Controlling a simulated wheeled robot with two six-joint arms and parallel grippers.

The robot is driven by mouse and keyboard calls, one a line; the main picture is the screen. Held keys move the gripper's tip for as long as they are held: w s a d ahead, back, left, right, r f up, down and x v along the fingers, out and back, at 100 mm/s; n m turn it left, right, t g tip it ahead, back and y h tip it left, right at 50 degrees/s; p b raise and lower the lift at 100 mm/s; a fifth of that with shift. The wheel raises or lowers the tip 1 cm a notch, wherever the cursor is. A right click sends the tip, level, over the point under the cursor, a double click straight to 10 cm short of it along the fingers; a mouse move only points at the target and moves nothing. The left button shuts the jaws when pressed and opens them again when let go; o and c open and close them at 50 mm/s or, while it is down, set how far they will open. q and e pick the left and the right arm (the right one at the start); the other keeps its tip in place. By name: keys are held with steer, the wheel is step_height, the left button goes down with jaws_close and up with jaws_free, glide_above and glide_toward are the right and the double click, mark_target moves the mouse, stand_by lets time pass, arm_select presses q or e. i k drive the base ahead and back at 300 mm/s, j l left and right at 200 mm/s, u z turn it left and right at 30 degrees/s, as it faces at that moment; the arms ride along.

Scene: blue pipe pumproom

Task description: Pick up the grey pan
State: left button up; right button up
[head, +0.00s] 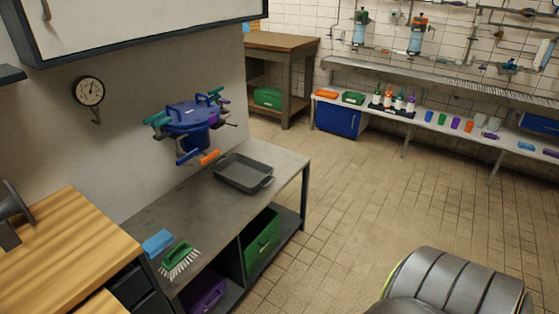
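The grey pan (243,174) is a shallow rectangular tray with a handle at each end. It lies flat and looks empty. It rests near the far end of the grey metal bench (196,217) along the left wall. Neither of my grippers is in view, and nothing is touching the pan.
A blue valve assembly (192,118) with an orange handle juts from the wall just left of the pan. A blue sponge (157,242) and a green brush (179,262) lie at the bench's near end. Green crate (263,241) below.

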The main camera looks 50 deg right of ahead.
mark_target(246, 174)
steer(key=z, duration=1.2)
steer(key=i+l+u, duration=0.15)
steer(key=u, duration=0.3)
steer(key=i+l+u, duration=0.1)
steer(key=u, duration=0.3)
steer(key=i+l+u, duration=0.15)
steer(key=l, duration=0.25)
steer(key=i+l+u, duration=0.15)
steer(key=l, duration=0.3)
steer(key=i+l+u, duration=0.1)
steer(key=l, duration=0.35)
steer(key=i+l+u, duration=0.15)
steer(key=l, duration=0.3)
steer(key=i+l+u, duration=0.15)
steer(key=l, duration=0.35)
